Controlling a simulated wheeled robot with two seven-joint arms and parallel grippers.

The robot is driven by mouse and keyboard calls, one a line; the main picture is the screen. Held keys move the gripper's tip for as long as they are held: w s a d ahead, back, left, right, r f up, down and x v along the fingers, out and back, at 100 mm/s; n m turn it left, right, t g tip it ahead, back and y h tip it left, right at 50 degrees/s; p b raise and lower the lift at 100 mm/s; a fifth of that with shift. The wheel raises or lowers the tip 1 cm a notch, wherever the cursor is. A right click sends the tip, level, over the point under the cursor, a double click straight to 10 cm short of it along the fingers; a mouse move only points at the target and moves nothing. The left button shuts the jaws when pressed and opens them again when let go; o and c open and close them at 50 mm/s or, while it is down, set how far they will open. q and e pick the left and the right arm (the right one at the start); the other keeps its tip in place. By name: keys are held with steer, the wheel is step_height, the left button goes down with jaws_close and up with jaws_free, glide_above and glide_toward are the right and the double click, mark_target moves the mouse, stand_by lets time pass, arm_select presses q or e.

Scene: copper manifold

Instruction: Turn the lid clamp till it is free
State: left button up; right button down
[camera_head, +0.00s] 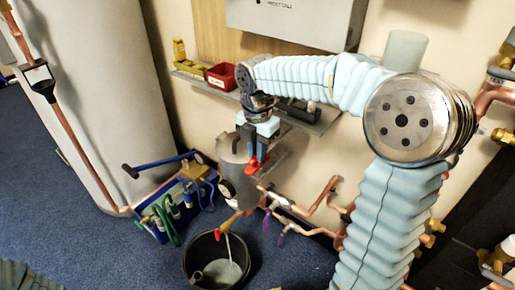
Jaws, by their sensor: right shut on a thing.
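A grey metal vessel (236,191) stands near the wall at the middle, with a round gauge on its front. A red handle (252,168), apparently the lid clamp, sits at the vessel's upper right. My right gripper (254,158) reaches down over the vessel's top and is shut on the red clamp. The gripper and wrist hide much of the lid, so I cannot tell how far the clamp is turned. My left gripper is out of view.
A black bucket (200,249) stands on the blue carpet below the vessel. Copper pipes (312,212) with valves run to its right. A shelf holds a red bin (222,76).

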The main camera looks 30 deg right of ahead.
stand_by(0.3)
steer(key=c, duration=1.1)
jaws_free()
step_height(320, 180, up, 14)
steer(key=shift+f, duration=0.15)
